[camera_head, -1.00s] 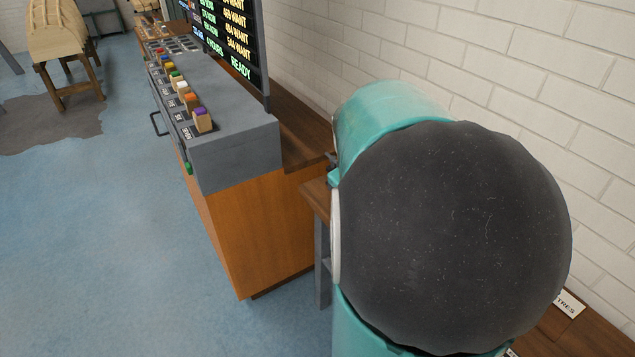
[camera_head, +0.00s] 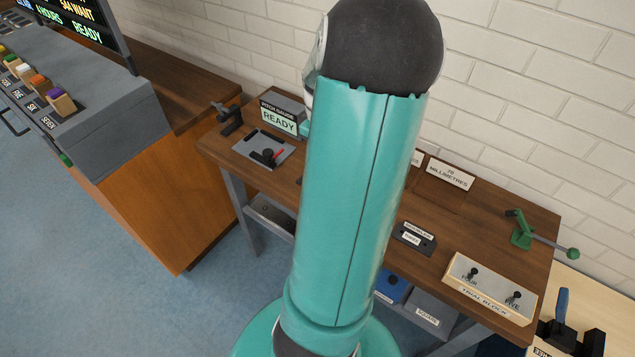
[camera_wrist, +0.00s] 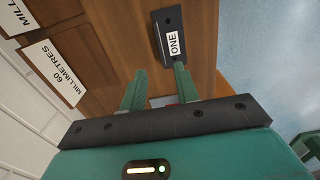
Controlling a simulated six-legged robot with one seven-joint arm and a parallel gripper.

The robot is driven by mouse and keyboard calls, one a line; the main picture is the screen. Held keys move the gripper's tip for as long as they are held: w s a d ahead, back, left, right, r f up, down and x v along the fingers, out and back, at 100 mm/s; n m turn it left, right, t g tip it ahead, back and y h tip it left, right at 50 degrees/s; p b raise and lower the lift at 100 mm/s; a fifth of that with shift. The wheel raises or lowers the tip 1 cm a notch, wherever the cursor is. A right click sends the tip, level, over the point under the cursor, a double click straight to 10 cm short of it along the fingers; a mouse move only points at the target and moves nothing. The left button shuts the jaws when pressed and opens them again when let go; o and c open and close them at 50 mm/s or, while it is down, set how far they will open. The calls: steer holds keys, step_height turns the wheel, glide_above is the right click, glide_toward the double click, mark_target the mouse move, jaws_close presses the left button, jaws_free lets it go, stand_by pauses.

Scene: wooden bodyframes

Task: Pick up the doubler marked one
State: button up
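The doubler marked ONE (camera_wrist: 168,33) is a dark bar with a white label, lying on the brown wooden bench in the wrist view. My gripper (camera_wrist: 159,69) has two green fingers, spread apart with nothing between them. The fingertips are close to the label end of the doubler, the right finger just below the label. I cannot tell how high they are above the bench. In the head view my teal arm hides the doubler and the gripper.
The bench (camera_head: 468,217) carries another dark piece labelled THREE (camera_head: 415,238), a trial block (camera_head: 490,289), a green lever tool (camera_head: 522,230) and a 70 millimetres sign (camera_head: 450,176). A READY display (camera_head: 279,118) stands at the left. A brick wall is behind.

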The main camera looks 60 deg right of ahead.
steer(key=f, duration=0.9)
steer(key=shift+s+a+f, duration=0.1)
steer(key=shift+s+f, duration=0.1)
jaws_close()
